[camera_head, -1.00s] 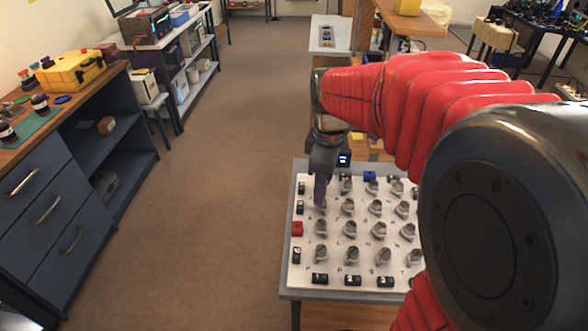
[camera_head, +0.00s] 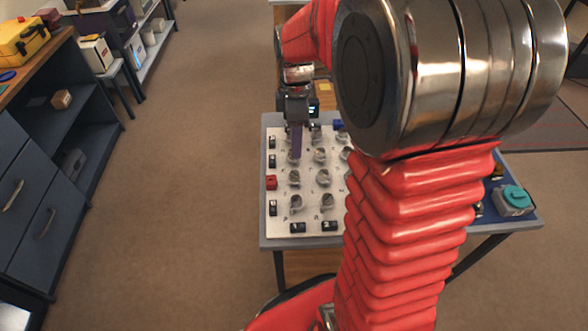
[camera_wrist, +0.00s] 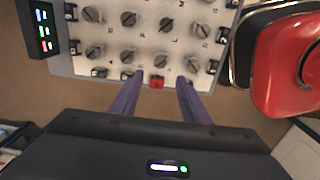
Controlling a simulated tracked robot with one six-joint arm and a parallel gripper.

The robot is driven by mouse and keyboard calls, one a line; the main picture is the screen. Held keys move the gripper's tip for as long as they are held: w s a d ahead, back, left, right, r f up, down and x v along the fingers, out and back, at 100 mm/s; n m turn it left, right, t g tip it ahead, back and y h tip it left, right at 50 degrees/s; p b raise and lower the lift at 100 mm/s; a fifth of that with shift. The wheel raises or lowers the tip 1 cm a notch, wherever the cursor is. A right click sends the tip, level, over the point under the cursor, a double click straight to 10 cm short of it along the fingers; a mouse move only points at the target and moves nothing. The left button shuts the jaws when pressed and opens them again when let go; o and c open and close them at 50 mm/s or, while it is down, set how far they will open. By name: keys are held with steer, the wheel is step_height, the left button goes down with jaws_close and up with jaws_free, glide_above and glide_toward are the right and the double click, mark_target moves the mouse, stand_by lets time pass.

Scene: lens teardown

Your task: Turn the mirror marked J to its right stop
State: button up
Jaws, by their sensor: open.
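A white panel (camera_head: 283,224) on a small grey table carries rows of grey mirrors on round mounts, such as one (camera_head: 322,178) near its middle. They also show in the wrist view (camera_wrist: 128,19). Small letters are printed beside them, but I cannot read which one is J. My gripper (camera_head: 297,155) points down over the upper left part of the panel. In the wrist view, its two purple fingers (camera_wrist: 160,76) are apart with nothing between them. A red block (camera_wrist: 156,82) on the panel's edge shows beyond the gap. My arm hides the panel's right part.
Black blocks (camera_head: 273,161) line the panel's edges, with the red block on the left edge. A small dark box with lit displays (camera_wrist: 42,30) stands beside the panel. A teal-topped box (camera_head: 514,199) sits at the table's right. Blue drawers (camera_head: 40,215) stand left across open floor.

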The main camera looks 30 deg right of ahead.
mark_target(295, 173)
step_height(295, 173, down, 12)
steer(key=shift+f, duration=0.1)
stand_by(0.5)
steer(key=shift+c, duration=0.5)
steer(key=c, duration=0.9)
steer(key=shift+a, duration=0.15)
steer(key=shift+c, duration=0.3)
